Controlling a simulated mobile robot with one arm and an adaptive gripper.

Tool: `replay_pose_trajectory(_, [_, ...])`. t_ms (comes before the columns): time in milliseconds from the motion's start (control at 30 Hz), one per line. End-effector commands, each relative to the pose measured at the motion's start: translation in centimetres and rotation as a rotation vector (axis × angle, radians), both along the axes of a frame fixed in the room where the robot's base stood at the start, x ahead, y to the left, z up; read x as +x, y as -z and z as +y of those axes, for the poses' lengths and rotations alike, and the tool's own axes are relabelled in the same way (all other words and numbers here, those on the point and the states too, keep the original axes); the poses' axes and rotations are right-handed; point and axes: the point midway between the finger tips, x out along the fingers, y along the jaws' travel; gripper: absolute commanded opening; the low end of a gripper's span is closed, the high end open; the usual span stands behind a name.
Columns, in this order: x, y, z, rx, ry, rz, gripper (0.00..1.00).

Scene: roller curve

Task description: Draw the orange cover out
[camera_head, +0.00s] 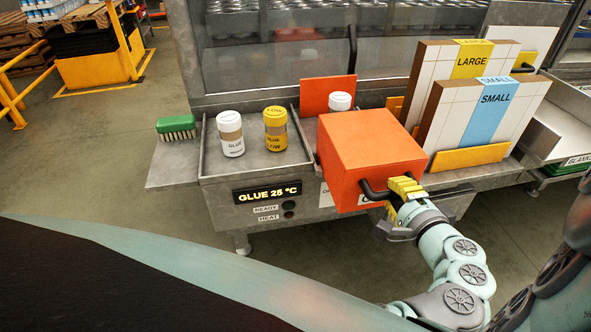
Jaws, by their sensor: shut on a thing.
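The orange cover (362,148) is a box-like block at the front of the grey workbench, right of the display panel. It has a black handle (374,192) low on its front face. My gripper (400,189), with yellow fingers, is shut on this handle from the right. The cover's near part juts out past the bench's front edge. An orange upright panel (328,94) stands behind it, and a white-lidded jar (340,102) shows just behind its top edge. What lies beneath or inside the cover is hidden.
A white glue jar (231,134) and a yellow glue jar (275,129) stand in a tray left of the cover. A green brush (176,127) lies on the left ledge. Boards marked LARGE (467,60) and SMALL (494,97) stand close on the right. Glass rises behind.

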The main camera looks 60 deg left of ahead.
Motion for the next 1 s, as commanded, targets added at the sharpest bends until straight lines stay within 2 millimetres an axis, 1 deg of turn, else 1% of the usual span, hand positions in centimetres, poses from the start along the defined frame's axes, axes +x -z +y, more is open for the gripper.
replay_pose_trajectory(467, [-0.02,0.15,-0.09,-0.005,0.002,0.003,0.00])
replay_pose_trajectory(500, [-0.02,0.15,-0.09,-0.006,0.002,0.002,0.20])
replay_pose_trajectory(767, [-0.05,0.10,-0.06,-0.003,0.000,0.001,0.46])
replay_pose_trajectory(800, [-0.05,0.09,-0.06,-0.003,0.000,0.001,0.48])
replay_pose_trajectory(1000, [-0.06,0.07,-0.06,-0.003,0.000,0.001,0.48])
